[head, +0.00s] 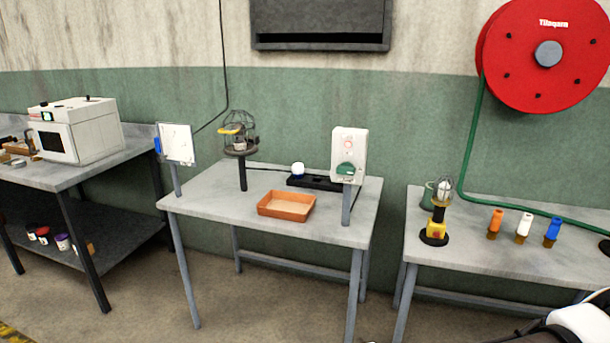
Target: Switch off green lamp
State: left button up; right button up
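No lamp in the head view is clearly lit green, so I cannot tell for certain which is the green lamp. On the middle table, a white box with a green round part (348,154) stands on a grey post at the right. A white-blue globe (298,169) sits by a black base behind the tray. Neither gripper is in view.
The middle table (215,203) also bears an orange tray (286,206), a birdcage-like stand (239,137) and a white panel (177,144). Orange, white and blue pieces stand on the right table (470,250). A red hose reel (548,53) hangs above. A gap separates these tables.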

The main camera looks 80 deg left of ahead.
aim_at(347, 169)
jog(key=u, duration=2.7)
